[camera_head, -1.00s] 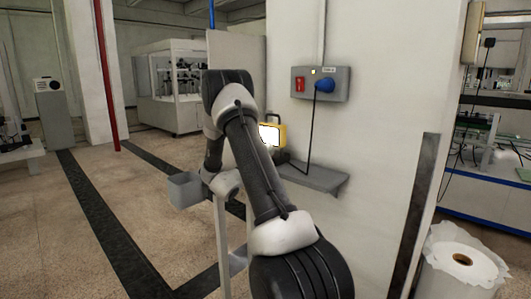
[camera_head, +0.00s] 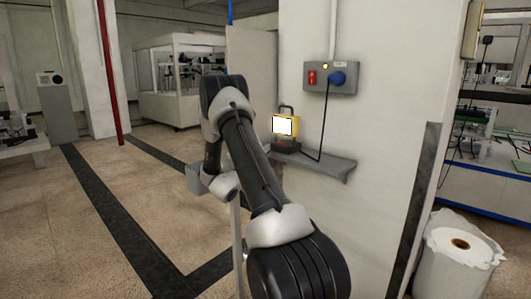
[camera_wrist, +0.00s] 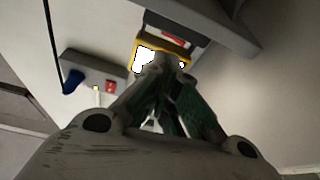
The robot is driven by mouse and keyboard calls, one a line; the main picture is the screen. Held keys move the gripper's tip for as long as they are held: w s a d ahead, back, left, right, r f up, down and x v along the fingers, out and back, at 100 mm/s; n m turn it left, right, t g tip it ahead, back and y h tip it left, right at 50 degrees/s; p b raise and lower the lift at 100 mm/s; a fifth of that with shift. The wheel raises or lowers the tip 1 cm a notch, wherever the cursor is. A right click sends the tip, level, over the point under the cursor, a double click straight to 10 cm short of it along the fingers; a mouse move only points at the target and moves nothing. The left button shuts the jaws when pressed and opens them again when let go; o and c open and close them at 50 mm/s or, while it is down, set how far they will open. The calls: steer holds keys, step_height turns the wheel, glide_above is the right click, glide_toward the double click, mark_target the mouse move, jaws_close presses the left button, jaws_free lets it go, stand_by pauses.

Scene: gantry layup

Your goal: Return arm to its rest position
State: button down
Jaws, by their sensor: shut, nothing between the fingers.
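My arm (camera_head: 255,165) is raised and bent in front of the pillar in the head view. My gripper (camera_wrist: 165,78) shows in the wrist view with its dark green fingers together and nothing between them. In the head view the fingers are hidden behind the arm. In the wrist view, which is upside down, the fingertips overlap the yellow device with a lit white screen (camera_wrist: 145,58); I cannot tell the gap. In the head view that yellow device (camera_head: 284,125) stands upright on a dark base (camera_head: 286,146) on the grey shelf.
The shelf (camera_head: 325,166) juts from the white pillar (camera_head: 390,120). Above it is a grey switch box (camera_head: 330,77) with a blue plug and hanging cable. A white roll (camera_head: 458,255) stands at lower right. A grey box (camera_head: 196,180) is beside the arm.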

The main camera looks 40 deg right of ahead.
stand_by(0.4)
steer(key=w+a+f+n+t+y, duration=0.2)
steer(key=w+a+f+t+y, duration=0.15)
steer(key=f+y, duration=0.35)
steer(key=w+a+f+n+t+y, duration=0.2)
steer(key=w+f+n+t+y, duration=0.15)
steer(key=f, duration=0.55)
steer(key=a+n+g+y, duration=0.2)
steer(key=a+y, duration=0.5)
steer(key=a, duration=0.3)
steer(key=s+a+r+n+g+y, duration=0.2)
steer(key=s+a+r, duration=0.2)
steer(key=s+a, duration=0.3)
steer(key=s+a+r+n+g+y, duration=0.1)
steer(key=s+a+r+y, duration=0.2)
steer(key=s+a+r, duration=0.3)
steer(key=s+a+r+n, duration=0.2)
steer(key=s+r, duration=0.5)
steer(key=s, duration=0.5)
steer(key=s+a+r+n, duration=0.3)
steer(key=s+r, duration=0.5)
steer(key=s, duration=0.4)
steer(key=shift+s+a+h, duration=0.25)
steer(key=shift+a+h, duration=0.2)
steer(key=shift+a, duration=0.3)
